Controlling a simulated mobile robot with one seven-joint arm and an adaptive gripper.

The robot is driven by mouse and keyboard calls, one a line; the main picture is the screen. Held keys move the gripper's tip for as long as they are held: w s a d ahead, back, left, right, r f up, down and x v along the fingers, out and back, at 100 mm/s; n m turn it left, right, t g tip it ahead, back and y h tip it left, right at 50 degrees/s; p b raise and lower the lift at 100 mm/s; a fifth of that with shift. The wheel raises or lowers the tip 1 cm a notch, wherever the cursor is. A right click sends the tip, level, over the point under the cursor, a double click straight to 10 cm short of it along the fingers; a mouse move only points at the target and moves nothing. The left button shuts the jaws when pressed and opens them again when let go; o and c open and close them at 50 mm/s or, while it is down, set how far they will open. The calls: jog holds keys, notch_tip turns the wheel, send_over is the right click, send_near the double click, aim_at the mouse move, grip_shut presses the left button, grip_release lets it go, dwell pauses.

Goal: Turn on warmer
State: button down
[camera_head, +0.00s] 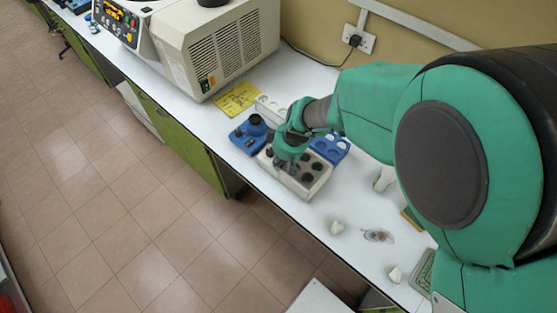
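A white block with several dark round wells (315,177) stands on the white bench and is probably the warmer, though no label can be read. My green gripper (285,163) points down over the block's left end and hides part of it. Whether the fingertips touch the block cannot be told. The fingers are small and partly hidden, so whether they are open or shut cannot be told. No switch on the block can be made out.
A blue device with a dark round top (250,135) stands close to the left of the gripper. A blue rack (331,148) is behind the block. A large beige machine (215,45) stands farther back. Small pale objects (336,227) lie to the right. The bench's front edge is close.

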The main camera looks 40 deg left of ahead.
jog(key=shift+w, duration=0.15)
jog(key=shift+w+r, duration=0.3)
jog(key=shift+w, duration=0.3)
dwell(0.5)
jog(key=shift+r, duration=0.4)
notch_tip(320, 180, up, 12)
jog(key=s+d+p, duration=0.2)
jog(key=d, duration=0.1)
jog(key=shift+s+r, duration=0.2)
jog(key=shift+r, duration=0.05)
dwell(0.4)
